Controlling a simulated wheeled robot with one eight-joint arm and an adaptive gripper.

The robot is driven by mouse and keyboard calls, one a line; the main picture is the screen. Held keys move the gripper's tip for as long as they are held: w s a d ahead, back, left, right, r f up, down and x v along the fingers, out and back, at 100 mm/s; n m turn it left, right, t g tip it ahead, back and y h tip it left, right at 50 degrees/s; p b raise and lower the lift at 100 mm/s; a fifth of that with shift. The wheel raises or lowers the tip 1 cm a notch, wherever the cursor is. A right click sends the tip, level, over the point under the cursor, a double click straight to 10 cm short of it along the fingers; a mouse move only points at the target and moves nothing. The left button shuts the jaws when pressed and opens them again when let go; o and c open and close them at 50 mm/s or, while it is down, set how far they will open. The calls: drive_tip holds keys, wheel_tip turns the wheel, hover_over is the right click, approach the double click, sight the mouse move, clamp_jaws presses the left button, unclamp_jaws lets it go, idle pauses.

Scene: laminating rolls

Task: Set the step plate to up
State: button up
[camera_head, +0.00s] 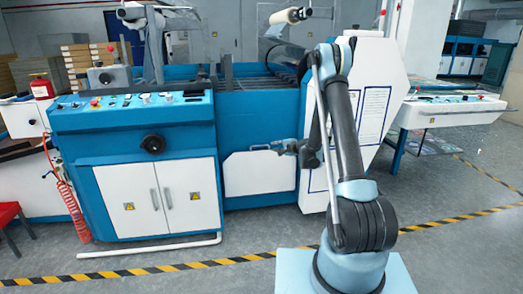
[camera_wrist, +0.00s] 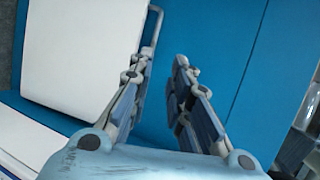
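A white panel (camera_head: 260,174), which I take to be the step plate, is on the low blue front of the machine, between the white cabinet doors and the white side housing. It looks upright, but I cannot tell its exact tilt. A thin metal handle runs along its top edge. In the wrist view the panel (camera_wrist: 85,55) fills the left, with the handle (camera_wrist: 157,22) at its right edge. My gripper (camera_head: 276,147) is near the top of the panel by the handle. In the wrist view its fingers (camera_wrist: 162,64) are apart, with only blue surface between them.
The white cabinet doors (camera_head: 162,197) stand left of the panel, below a control panel (camera_head: 140,107). The white side housing (camera_head: 372,100) rises close behind my arm. A white pipe (camera_head: 150,247) runs along the floor. Open floor lies in front, with yellow-black tape (camera_head: 195,266).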

drive_tip(key=shift+m, duration=0.3)
drive_tip(key=x, duration=0.6)
drive_tip(key=f+x, duration=0.1)
drive_tip(key=x, duration=1.2)
drive_tip(key=shift+s+d+f, duration=0.1)
drive_tip(key=shift+d+f, duration=0.05)
drive_tip(key=shift+d, duration=0.15)
clamp_jaws()
